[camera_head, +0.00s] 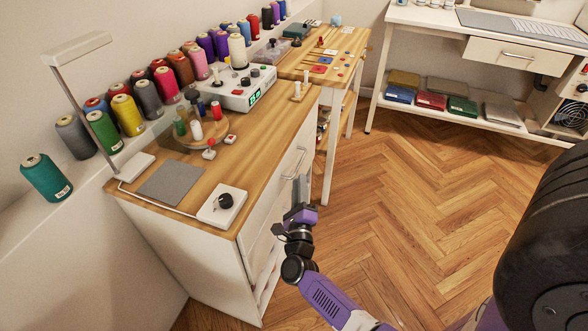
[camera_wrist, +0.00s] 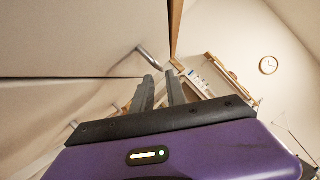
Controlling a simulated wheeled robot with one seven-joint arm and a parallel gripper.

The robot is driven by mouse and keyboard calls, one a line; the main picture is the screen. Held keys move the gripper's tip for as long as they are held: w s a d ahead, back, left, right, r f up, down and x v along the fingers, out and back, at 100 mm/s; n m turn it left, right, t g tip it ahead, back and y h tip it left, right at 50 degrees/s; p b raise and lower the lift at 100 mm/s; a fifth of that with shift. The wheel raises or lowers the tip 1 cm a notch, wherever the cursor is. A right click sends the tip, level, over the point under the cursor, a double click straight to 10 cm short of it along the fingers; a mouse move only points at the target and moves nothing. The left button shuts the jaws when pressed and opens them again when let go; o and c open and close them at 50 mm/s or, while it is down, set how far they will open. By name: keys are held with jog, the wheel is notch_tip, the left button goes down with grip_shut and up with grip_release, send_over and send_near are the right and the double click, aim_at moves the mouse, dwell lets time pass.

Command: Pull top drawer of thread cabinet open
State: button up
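The thread cabinet (camera_head: 205,262) is white with a wooden top and stands at the left in the head view. Its top drawer (camera_head: 270,190) looks flush with the cabinet front. The drawer's metal bar handle (camera_head: 293,163) is near the upper edge. My gripper (camera_head: 301,182) is in front of the drawer, just below the handle in the picture. In the wrist view the handle (camera_wrist: 148,58) lies just beyond the left fingertip. My gripper's fingers (camera_wrist: 161,78) are apart with nothing visible between them. Whether a finger touches the handle is unclear.
The cabinet top holds a white box with a green display (camera_head: 240,88), a round wooden stand with small spools (camera_head: 205,128) and a lamp (camera_head: 75,95). A wooden-topped table (camera_head: 345,43) adjoins the cabinet. The parquet floor (camera_head: 430,200) to the right is clear.

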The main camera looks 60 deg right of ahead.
aim_at(300, 162)
jog(key=shift+x, duration=3.95)
jog(key=shift+c, duration=0.5)
grip_shut()
